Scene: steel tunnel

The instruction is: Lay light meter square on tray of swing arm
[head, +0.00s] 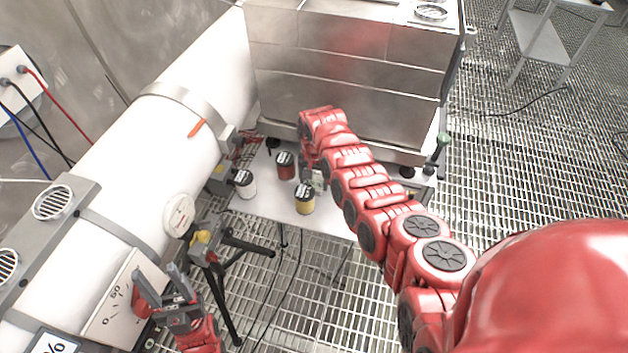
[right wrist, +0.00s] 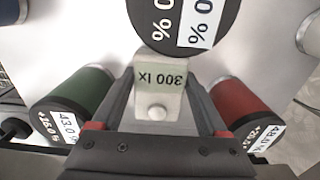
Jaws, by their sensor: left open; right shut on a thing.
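My right gripper (right wrist: 160,105) is shut on the light meter (right wrist: 172,97), a small pale block with a green "300 lx" display and a round white knob. In the head view the meter (head: 318,181) is a small pale patch under the end of my right arm, among the canisters over the white table. Whether it touches the table I cannot tell. My left gripper (head: 162,290) is open and empty at the lower left, beside the big white pipe. I cannot pick out the swing arm's tray with certainty; a pale round disc (head: 178,215) shows beside the pipe.
A green one (right wrist: 82,95) shows in the wrist view. A black tripod (head: 222,265) stands left of the table; a steel cabinet (head: 350,70) stands behind.

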